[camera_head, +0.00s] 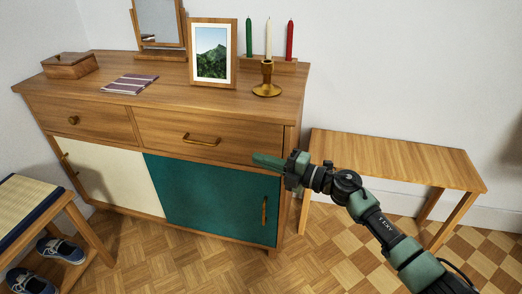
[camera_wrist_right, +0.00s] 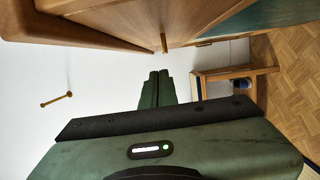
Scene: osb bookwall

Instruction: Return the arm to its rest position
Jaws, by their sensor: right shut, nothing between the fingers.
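My right arm (camera_head: 380,222) reaches in from the lower right in the head view. Its green gripper (camera_head: 257,160) points left, in front of the wooden sideboard (camera_head: 125,206), near the right end of its drawers. The two green fingers lie together in the right wrist view (camera_wrist_right: 155,88), with nothing between them. Whether the gripper touches the sideboard cannot be told. My left gripper is in neither view.
On the sideboard stand a framed mountain picture (camera_head: 212,52), a brass candlestick (camera_head: 267,80), candles, a mirror (camera_head: 158,20) and a wooden box (camera_head: 69,65). A bench (camera_head: 400,160) stands right; a stool with shoes (camera_head: 48,251) stands left. Parquet floor (camera_head: 215,262) in front is clear.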

